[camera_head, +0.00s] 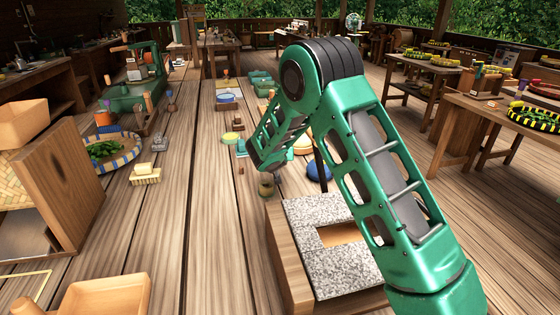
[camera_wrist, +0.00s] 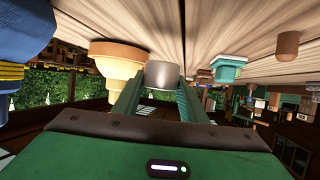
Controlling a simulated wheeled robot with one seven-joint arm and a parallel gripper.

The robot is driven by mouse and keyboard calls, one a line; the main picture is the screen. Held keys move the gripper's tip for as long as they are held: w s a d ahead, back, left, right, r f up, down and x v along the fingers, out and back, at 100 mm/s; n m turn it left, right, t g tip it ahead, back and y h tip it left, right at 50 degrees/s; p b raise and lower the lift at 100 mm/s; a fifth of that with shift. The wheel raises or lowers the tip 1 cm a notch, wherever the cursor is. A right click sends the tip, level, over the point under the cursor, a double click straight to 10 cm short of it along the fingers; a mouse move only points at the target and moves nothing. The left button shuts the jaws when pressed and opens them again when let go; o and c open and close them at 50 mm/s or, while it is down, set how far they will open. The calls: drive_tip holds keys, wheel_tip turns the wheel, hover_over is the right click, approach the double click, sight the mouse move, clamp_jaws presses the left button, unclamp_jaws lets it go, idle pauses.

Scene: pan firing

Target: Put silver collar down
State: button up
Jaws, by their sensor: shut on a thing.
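The silver collar (camera_wrist: 163,75) is a short, smooth grey ring between my fingertips in the wrist view. My gripper (camera_wrist: 160,88) is shut on it. The wrist picture is upside down, with the wooden planks along its top. The collar's far edge is close against the planks, but I cannot tell whether it touches them. In the head view my green arm reaches down over the plank surface, and the arm largely hides the gripper. I cannot make out the collar surely there.
In the wrist view a cream stepped piece (camera_wrist: 115,62) stands close beside the collar. A teal piece (camera_wrist: 228,65) and a brown cylinder (camera_wrist: 288,45) stand on the other side. A speckled stone slab (camera_head: 320,272) lies nearer in the head view. Planks to the left (camera_head: 205,215) are clear.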

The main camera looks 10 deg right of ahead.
drive_tip(key=shift+w+d+f, duration=0.25)
drive_tip(key=shift+d+f, duration=0.05)
drive_tip(key=shift+d, duration=0.15)
drive_tip(key=shift+f, duration=1.95)
drive_tip(key=shift+f, duration=0.1)
drive_tip(key=o, duration=1.3)
drive_tip(key=v, duration=1.2)
